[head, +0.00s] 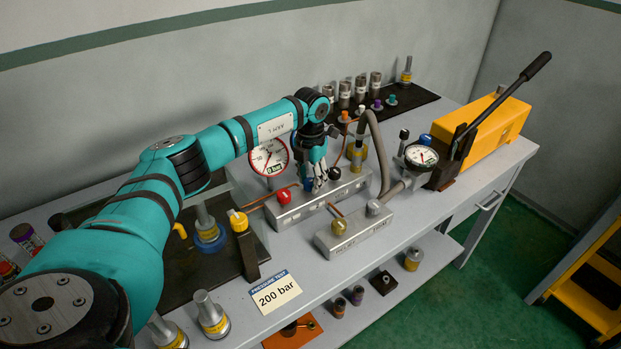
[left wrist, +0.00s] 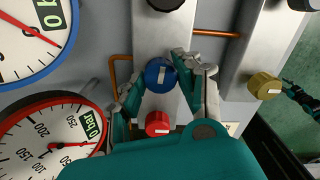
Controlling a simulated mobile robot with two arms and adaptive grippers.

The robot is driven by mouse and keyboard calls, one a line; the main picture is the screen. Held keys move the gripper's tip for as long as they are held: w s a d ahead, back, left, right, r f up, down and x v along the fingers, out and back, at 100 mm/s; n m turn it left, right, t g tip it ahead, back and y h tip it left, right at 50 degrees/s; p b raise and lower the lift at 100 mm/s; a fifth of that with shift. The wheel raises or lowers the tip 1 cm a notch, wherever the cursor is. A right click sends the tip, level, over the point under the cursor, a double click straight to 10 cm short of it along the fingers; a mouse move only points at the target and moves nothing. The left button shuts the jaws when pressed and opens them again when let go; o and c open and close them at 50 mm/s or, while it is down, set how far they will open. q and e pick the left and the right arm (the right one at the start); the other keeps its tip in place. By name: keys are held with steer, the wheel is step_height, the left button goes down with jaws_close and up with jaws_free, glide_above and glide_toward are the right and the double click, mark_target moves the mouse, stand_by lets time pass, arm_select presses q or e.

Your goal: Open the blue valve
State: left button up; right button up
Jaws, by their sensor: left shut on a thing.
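The blue valve (left wrist: 160,75) is a round knob with a pale bar across its face, on a grey metal block (left wrist: 147,33). In the head view the blue valve (head: 308,185) shows only as a small patch at the fingertips. My left gripper (left wrist: 162,76) reaches over the block with one finger at each side of the knob, and it is shut on it. In the head view my left gripper (head: 316,183) points down at the block, and the arm hides part of the bench.
A red knob (left wrist: 157,123) sits close beside the blue one on the same block. A yellow knob (left wrist: 264,86) is on a separate block. A dial gauge (head: 269,157) stands behind. A grey hose (head: 378,150) and a yellow pump (head: 490,125) are to the right.

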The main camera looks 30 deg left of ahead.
mark_target(311, 181)
arm_select(q)
steer(key=shift+w+r, duration=0.1)
steer(key=shift+r, duration=0.05)
steer(key=o, duration=1.1)
steer(key=shift+o, duration=0.2)
step_height(311, 181, up, 12)
